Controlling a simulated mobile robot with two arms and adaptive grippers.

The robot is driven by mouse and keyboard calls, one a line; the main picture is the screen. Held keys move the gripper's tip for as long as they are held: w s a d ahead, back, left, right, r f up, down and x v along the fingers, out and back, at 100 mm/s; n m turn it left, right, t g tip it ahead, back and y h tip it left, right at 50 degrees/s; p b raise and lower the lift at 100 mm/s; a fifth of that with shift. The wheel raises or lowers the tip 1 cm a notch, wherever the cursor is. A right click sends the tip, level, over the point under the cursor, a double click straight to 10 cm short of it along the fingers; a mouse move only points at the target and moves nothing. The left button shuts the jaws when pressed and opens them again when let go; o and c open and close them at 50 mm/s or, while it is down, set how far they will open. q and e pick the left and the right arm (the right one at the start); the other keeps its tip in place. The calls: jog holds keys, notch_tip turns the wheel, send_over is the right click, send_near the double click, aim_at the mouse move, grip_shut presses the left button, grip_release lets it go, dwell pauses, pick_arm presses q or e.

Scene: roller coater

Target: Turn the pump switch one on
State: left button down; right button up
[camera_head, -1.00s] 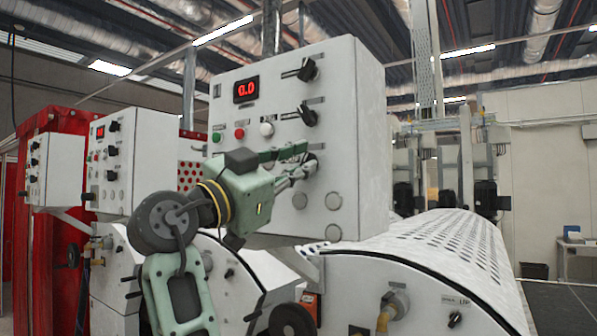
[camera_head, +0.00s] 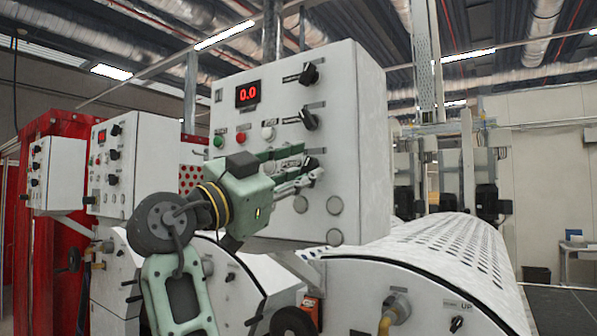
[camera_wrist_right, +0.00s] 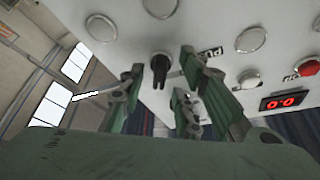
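A white control box (camera_head: 345,130) carries a column of black rotary switches on its front. The lowest switch (camera_head: 311,165) is partly hidden behind the fingers of my right gripper (camera_head: 299,167). In the right wrist view this black switch (camera_wrist_right: 160,67) stands out from the panel between the spread fingers of my right gripper (camera_wrist_right: 160,80). Gaps show on both sides of it, so the fingers look open around it rather than clamped. The label beside it is partly covered and I cannot read it fully. My left gripper is not in view.
Above are two more black switches, the top (camera_head: 310,74) and the middle one (camera_head: 308,118). A red display (camera_head: 247,93) reads 0.0. Green (camera_head: 218,140), red (camera_head: 241,138) and white (camera_head: 268,132) buttons sit below it. A perforated roller cover (camera_head: 440,245) lies at right.

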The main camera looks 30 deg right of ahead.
jog(key=v, duration=1.2)
jog(key=shift+f, duration=0.15)
